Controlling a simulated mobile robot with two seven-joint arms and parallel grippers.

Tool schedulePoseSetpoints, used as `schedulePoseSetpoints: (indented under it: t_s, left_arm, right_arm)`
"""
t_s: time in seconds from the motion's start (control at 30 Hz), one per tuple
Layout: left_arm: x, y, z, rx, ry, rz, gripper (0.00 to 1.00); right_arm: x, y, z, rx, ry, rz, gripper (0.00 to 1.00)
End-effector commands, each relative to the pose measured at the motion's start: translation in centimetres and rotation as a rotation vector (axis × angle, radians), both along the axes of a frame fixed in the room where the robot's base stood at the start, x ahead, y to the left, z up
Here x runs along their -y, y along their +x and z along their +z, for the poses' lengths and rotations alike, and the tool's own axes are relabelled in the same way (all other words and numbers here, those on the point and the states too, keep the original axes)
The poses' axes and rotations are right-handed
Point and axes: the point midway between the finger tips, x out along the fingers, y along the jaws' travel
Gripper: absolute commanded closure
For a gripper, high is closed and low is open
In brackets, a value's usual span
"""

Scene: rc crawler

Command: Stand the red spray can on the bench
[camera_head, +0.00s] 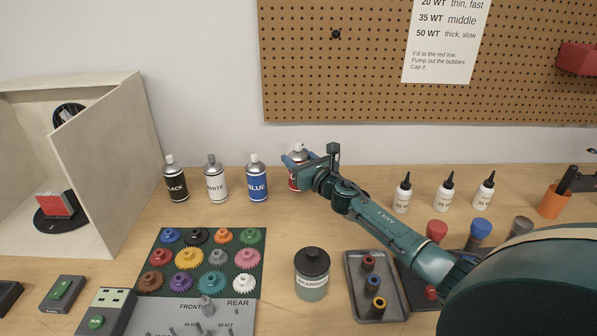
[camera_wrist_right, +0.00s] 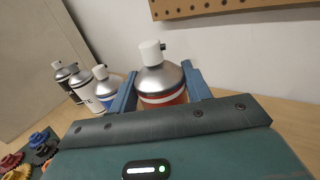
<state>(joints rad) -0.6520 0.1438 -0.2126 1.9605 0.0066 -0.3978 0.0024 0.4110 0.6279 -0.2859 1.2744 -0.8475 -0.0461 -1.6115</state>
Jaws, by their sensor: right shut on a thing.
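The red spray can (camera_head: 297,152) is at the back of the bench (camera_head: 330,232), at the right end of the row of cans. My right gripper (camera_head: 294,162) is shut on it and hides much of its body. In the right wrist view the can (camera_wrist_right: 161,79) is between the two blue fingers (camera_wrist_right: 160,92), with its white cap up and a red band showing. The can looks upright. Its base is hidden, so I cannot tell whether it touches the bench. My left gripper is not in view.
Black (camera_head: 175,181), white (camera_head: 215,180) and blue (camera_head: 257,179) cans stand left of the gripper. A gear mat (camera_head: 256,290), a dark-lidded jar (camera_head: 312,272) and a grey tray (camera_head: 353,298) lie in front. White bottles (camera_head: 402,194) stand right, beyond my arm. A pale booth (camera_head: 105,175) is at left.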

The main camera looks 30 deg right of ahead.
Motion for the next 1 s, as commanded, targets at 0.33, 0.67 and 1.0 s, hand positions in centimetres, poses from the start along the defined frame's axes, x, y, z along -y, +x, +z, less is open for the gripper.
schedulePoseSetpoints:
  t_s: [0.33, 0.67, 1.0]
  left_arm:
    - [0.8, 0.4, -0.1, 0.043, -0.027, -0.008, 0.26]
    - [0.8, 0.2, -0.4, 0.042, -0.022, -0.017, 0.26]
    - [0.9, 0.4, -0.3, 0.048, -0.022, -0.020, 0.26]
  right_arm:
    - [0.0, 0.0, -3.0, 0.000, 0.001, -0.001, 0.83]
    - [0.0, 0.0, -3.3, -0.002, 0.001, -0.001, 0.45]
    - [0.0, 0.0, -3.3, -0.002, 0.001, -0.001, 0.30]
